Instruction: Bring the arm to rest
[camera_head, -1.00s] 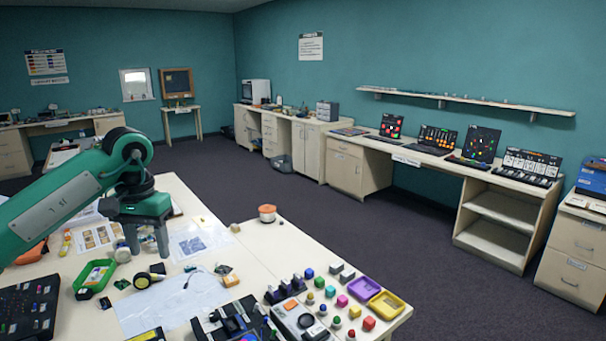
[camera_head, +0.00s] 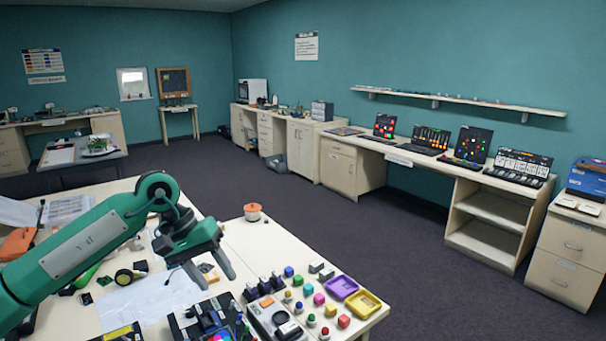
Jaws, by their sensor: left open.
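My left arm comes in from the left as a green arm with a dark joint at its top. My left gripper (camera_head: 216,276) is open over the near table (camera_head: 256,246), with its fingers spread and pointing down to the right. Whether the fingertips touch anything is hard to tell. My right gripper is not in view.
A round orange-and-white pot (camera_head: 252,212) stands near the table's far edge. Colored blocks, a purple tray (camera_head: 343,287) and a yellow tray (camera_head: 363,304) crowd the right end. Dark floor (camera_head: 330,232) lies open beyond. A long side desk (camera_head: 440,166) carries display boards.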

